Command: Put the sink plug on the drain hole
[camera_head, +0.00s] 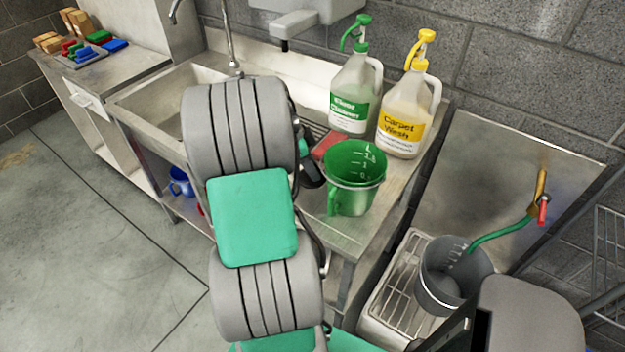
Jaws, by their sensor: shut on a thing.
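The steel sink basin (160,112) is in the middle left, set in the counter. My grey and green arm stands in front of its right part. The drain hole is hidden behind the arm. I cannot see the sink plug anywhere in this view. My gripper's fingers are hidden behind my arm; only a dark part of my arm's end shows just right of it, above the counter.
A green measuring jug (355,178), a green-label bottle (352,95) and a yellow-label bottle (405,115) stand on the counter right of my arm. A faucet (231,45) rises behind the sink. A grey bucket (452,270) sits on a grate lower right.

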